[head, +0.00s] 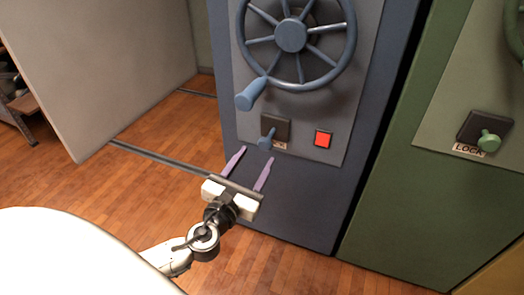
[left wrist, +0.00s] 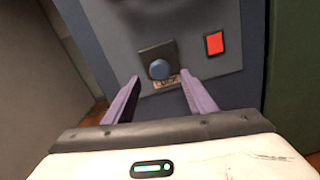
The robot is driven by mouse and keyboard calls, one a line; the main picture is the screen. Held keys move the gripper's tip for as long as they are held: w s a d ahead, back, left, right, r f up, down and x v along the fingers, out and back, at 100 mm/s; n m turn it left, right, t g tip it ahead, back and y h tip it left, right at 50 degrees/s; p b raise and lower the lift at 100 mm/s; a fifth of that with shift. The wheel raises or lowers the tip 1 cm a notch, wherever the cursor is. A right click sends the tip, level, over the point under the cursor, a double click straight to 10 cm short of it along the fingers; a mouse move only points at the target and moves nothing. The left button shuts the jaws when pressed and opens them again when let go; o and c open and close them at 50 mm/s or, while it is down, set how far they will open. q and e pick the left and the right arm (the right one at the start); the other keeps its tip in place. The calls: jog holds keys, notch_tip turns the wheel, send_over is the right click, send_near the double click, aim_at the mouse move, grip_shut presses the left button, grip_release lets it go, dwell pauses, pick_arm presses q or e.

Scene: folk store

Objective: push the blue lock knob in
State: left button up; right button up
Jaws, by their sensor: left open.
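The blue lock knob (head: 267,139) sticks out from a dark square plate on the front of a blue cabinet (head: 300,195), below a large handwheel. In the left wrist view the knob (left wrist: 159,69) shows face-on, between and beyond the two fingertips, with a partly covered label under it. My left gripper (head: 255,155) is open and empty, its two purple fingers pointing at the panel just below the knob. It also shows in the left wrist view (left wrist: 162,80). I see no contact between the fingers and the knob. My right gripper is not in view.
A red square button (head: 323,139) sits right of the knob. The blue handwheel (head: 291,36) with its handle (head: 251,95) is above. A green cabinet (head: 410,190) with a green lock knob (head: 488,141) stands at right. A grey panel (head: 100,60) is at left, above bare wooden floor.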

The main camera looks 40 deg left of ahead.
aim_at(263, 146)
pick_arm(q)
jog(key=x, duration=0.5)
jog(key=shift+w+a+b, duration=0.1)
jog(key=shift+w+b, duration=0.1)
jog(key=shift+b, duration=0.1)
